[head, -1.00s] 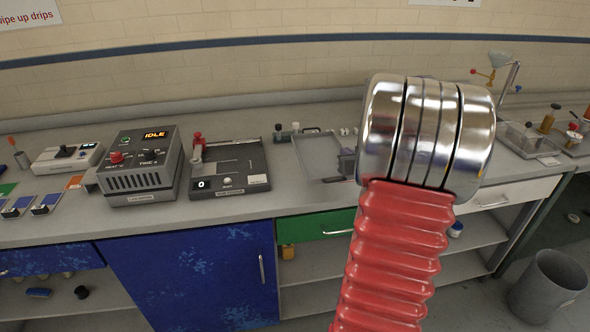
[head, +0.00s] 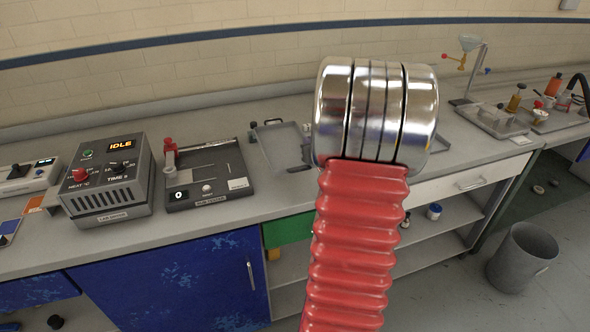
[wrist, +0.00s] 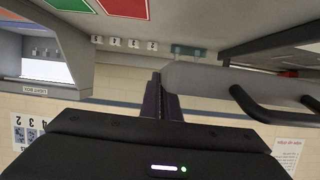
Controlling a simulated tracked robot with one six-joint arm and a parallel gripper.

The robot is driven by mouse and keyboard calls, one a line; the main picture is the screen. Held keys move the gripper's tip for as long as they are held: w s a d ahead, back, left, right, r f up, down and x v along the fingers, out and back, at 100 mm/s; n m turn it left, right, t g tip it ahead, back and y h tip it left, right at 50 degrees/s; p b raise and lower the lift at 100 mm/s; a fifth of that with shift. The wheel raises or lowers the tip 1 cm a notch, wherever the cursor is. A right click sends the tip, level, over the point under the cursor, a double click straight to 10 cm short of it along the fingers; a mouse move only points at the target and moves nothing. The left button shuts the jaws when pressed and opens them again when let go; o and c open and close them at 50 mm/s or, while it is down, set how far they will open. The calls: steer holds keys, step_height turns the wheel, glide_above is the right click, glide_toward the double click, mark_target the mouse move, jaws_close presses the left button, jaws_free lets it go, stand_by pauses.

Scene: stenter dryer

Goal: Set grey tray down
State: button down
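The grey tray (head: 279,150) is a shallow, rimmed rectangle in the head view, just right of the rub tester and left of my metal wrist. My gripper (head: 307,147) is at its right edge, mostly hidden behind my wrist. In the wrist view my gripper's dark fingers (wrist: 161,98) are close together, with a pale grey rounded edge beside them that appears to be the tray. The gripper looks shut on the tray's right side. The tray seems to be just above the bench (head: 225,222); the exact gap cannot be told.
The rub tester (head: 207,180) and the lab dryer (head: 108,180) stand to the left. Another tray (head: 482,122) with items stands at the right. A bin (head: 523,258) is on the floor. The bench front strip is clear.

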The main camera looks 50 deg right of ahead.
glide_above(309, 172)
steer(key=shift+f, duration=2.7)
steer(key=shift+f, duration=1.85)
steer(key=shift+f, duration=0.1)
steer(key=c, duration=2)
jaws_free()
